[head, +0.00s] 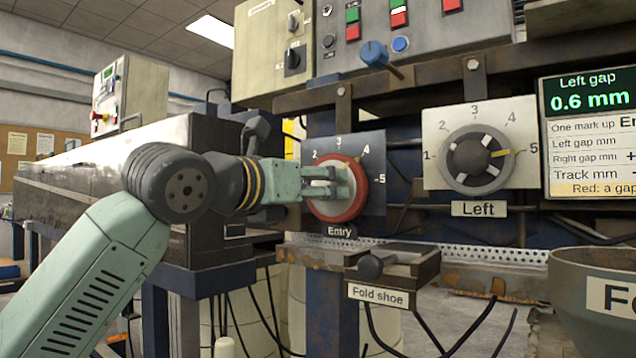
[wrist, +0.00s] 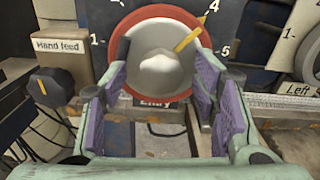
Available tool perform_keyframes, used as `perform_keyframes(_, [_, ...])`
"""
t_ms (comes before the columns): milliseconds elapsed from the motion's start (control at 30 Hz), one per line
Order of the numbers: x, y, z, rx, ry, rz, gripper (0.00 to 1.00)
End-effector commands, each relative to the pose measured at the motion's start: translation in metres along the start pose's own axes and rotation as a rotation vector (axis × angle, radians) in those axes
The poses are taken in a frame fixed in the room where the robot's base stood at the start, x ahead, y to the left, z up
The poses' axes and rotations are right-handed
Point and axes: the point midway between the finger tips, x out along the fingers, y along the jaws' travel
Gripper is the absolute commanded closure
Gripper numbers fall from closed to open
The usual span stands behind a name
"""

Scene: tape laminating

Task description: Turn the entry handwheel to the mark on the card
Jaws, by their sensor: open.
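The Entry handwheel (head: 352,208) has a red rim, a pale face and a dial plate (head: 374,150) numbered around it. It also shows in the wrist view (wrist: 147,47), where its yellow pointer (wrist: 188,39) points toward 4. My gripper (head: 338,182) is in front of the wheel. In the wrist view my gripper (wrist: 162,80) is open, with one purple-padded finger on each side of the pale hub; I cannot tell whether they touch it. The card (head: 590,150) at the right reads "One mark up En…"; its right part is cut off.
The Left handwheel (head: 468,176) is right of the Entry wheel, its pointer near 5. The Fold shoe knob (head: 371,266) juts out below. A blue-handled lever (head: 375,54) is above. A Hand feed box (wrist: 62,50) is left in the wrist view.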

Motion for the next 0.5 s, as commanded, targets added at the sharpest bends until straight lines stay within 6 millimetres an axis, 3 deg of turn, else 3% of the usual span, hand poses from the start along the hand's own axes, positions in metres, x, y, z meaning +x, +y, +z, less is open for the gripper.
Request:
perform_keyframes(367, [0.0071, -0.0002, -0.0001, 0.001, -0.001, 0.0, 0.45])
perform_keyframes(500, [0.007, -0.0002, -0.0001, 0.001, -0.001, 0.0, 0.54])
